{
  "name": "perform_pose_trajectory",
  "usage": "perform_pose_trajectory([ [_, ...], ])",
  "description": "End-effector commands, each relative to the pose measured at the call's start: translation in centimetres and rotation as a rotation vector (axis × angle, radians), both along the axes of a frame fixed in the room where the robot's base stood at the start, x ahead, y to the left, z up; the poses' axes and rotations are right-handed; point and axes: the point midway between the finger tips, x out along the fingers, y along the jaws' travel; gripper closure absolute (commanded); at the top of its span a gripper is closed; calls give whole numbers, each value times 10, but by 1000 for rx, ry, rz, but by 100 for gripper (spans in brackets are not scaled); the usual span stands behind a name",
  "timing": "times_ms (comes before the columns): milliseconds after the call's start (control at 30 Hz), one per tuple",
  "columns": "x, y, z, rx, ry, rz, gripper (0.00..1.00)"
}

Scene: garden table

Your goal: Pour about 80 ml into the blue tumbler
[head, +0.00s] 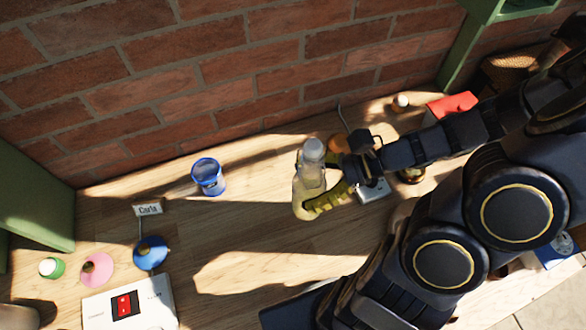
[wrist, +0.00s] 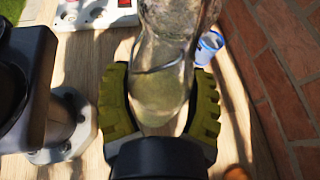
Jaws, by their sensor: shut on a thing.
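The blue tumbler (head: 208,177) stands upright on the wooden table near the brick wall, left of my gripper in the head view. It also shows at the right in the wrist view (wrist: 208,47). My gripper (head: 322,201) is shut on a clear glass bottle (head: 310,172) with a pale cap or top and yellowish contents. In the wrist view the yellow-green fingers (wrist: 160,106) sit on both sides of the bottle (wrist: 165,75). The bottle is apart from the tumbler. I cannot tell whether its base touches the table.
A name card reading "Carla" (head: 148,209), a blue disc-shaped item (head: 150,254), a pink one (head: 97,270) and a white box with a red switch (head: 130,304) are at the left. A red item (head: 452,106) is at the back right. Table between bottle and tumbler is clear.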

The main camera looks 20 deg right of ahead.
Motion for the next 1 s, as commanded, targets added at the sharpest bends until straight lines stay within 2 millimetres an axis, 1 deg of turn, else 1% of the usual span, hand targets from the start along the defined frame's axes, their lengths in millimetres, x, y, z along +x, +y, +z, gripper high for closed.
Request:
perform_pose_trajectory([
  [200,-4,1,2,2,0,0,74],
  [267,-2,0,2,2,-1,4,74],
  [367,6,-1,0,1,-2,17,74],
  [467,21,-1,-4,-1,-2,38,74],
  [700,71,3,-20,0,-1,99,74],
  [867,102,12,-36,-1,0,136,74],
  [1000,127,23,-52,-1,1,167,74],
])
